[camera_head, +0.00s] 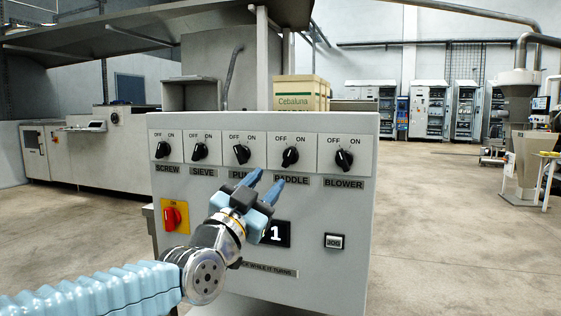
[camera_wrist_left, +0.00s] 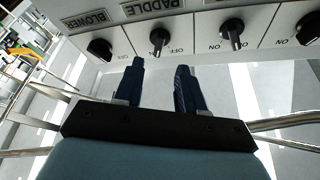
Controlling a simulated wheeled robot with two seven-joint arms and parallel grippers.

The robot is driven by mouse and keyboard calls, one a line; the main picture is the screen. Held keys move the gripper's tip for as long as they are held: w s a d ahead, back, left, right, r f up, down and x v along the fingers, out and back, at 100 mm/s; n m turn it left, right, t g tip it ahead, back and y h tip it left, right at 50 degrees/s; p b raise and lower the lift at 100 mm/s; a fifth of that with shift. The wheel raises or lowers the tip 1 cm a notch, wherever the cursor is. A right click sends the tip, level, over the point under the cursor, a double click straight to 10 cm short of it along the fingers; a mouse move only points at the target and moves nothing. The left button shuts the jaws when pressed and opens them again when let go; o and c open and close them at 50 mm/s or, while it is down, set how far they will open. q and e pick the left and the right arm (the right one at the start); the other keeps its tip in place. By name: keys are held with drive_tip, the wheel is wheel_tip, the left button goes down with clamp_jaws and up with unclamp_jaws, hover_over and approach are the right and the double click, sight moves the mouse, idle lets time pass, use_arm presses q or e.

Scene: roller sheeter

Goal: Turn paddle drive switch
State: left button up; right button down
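The paddle drive switch (camera_head: 290,157) is a black rotary knob above the PADDLE label, fourth from the left on a grey control panel (camera_head: 320,270). OFF and ON are printed above it; its exact setting is hard to read. My left gripper (camera_head: 268,177) is in front of the panel, just below and left of this knob. Its two blue fingers are apart with nothing between them. In the left wrist view the gripper (camera_wrist_left: 160,66) faces the paddle knob (camera_wrist_left: 158,40), which appears just beyond the fingertips. Contact is not visible. My right gripper is not in view.
The blower knob (camera_head: 344,160) is to the right and the pump knob (camera_head: 242,154) to the left. A red switch on yellow (camera_head: 175,217), a display (camera_head: 276,233) partly hidden by my wrist, and a JOG button (camera_head: 334,241) are lower down. Open floor is right.

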sight(287, 160)
use_arm(q)
drive_tip(key=p+x, duration=0.1)
drive_tip(key=x, duration=0.7)
drive_tip(key=shift+f, duration=0.1)
clamp_jaws()
